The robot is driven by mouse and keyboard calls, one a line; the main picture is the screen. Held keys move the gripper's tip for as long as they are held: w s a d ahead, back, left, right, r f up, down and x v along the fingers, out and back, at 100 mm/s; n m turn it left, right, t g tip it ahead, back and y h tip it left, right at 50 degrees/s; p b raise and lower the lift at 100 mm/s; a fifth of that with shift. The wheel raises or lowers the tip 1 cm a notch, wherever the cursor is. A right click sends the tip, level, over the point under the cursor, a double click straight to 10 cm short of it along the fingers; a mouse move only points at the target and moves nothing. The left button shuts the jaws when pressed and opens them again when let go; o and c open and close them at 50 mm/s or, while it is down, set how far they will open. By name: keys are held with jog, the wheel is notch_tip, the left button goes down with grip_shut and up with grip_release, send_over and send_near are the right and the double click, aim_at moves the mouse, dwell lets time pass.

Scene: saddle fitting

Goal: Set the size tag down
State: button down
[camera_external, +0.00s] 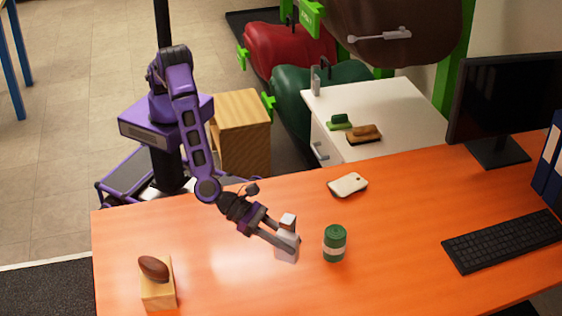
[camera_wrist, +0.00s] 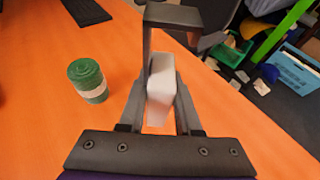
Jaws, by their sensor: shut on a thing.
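My gripper (camera_external: 286,238) is over the orange desk, left of the green cup. In the wrist view my gripper (camera_wrist: 160,92) is shut on a small pale white block, which I take to be the size tag (camera_wrist: 160,85). The tag is upright and slightly tilted between the two grey fingers. In the outside view the fingers partly cover the tag (camera_external: 288,222). I cannot tell whether its lower end touches the desk.
A green cup with a pale band (camera_external: 335,243) stands close to the right of my gripper. A white rounded item (camera_external: 348,185) lies farther back. A brown object on a wooden block (camera_external: 158,285) is front left. A keyboard (camera_external: 505,241) and monitor are right. Desk (camera_external: 215,270) left of my gripper is clear.

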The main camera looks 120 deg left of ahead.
jog(key=shift+m+h, duration=0.4)
jog(key=shift+h, duration=0.1)
jog(key=shift+w+d+f+b, duration=0.15)
jog(key=shift+d+f+b, duration=0.15)
jog(key=shift+f, duration=1.3)
jog(key=shift+w+d+f+b, duration=0.15)
jog(key=shift+d+f, duration=0.25)
jog(key=shift+f, duration=1.25)
jog(key=shift+w+d+f+b, duration=0.1)
jog(key=shift+d+f+b, duration=0.25)
jog(key=shift+f, duration=1.25)
jog(key=shift+f, duration=0.25)
jog(key=c, duration=0.6)
grip_release()
jog(key=shift+r, duration=0.1)
jog(key=shift+r, duration=0.25)
jog(key=v, duration=1.2)
jog(key=shift+f+p, duration=0.2)
jog(key=shift+p, duration=0.25)
